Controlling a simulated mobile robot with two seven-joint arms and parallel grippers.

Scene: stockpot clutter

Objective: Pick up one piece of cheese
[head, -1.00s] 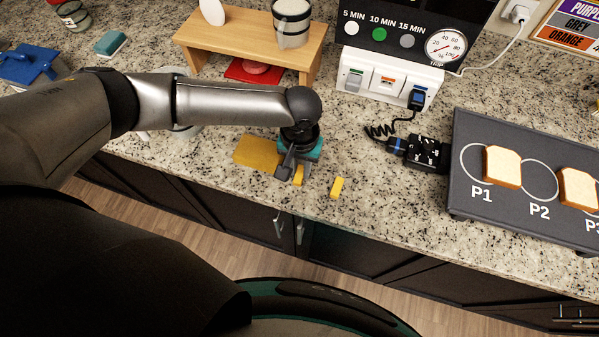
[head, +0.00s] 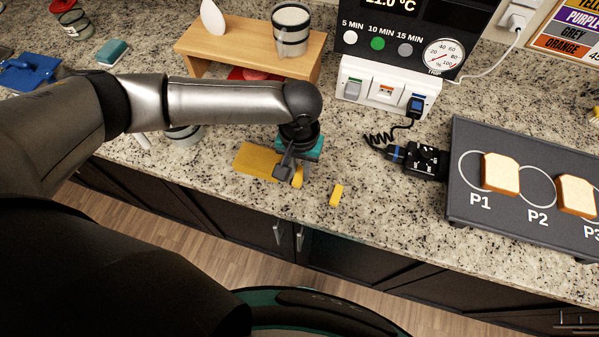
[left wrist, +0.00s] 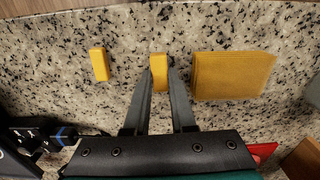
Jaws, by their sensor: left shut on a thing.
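My left gripper (head: 289,172) points down at the counter beside a wide yellow slab of cheese (head: 255,160). In the left wrist view its two fingers (left wrist: 159,73) are shut on a small yellow cheese piece (left wrist: 159,72), which lies between the fingertips. In the head view that piece (head: 298,178) is partly hidden by the gripper. A second small cheese piece (head: 336,195) lies loose to the right, and it also shows in the left wrist view (left wrist: 99,65). The wide slab also shows in the left wrist view (left wrist: 232,75). My right gripper is not in view.
A wooden stand (head: 250,53) with a canister (head: 291,30) on it stands behind my arm. A grey tray (head: 465,217) with bread slices (head: 500,174) is at the right, near a black plug (head: 425,160). The counter's front edge is close to the cheese.

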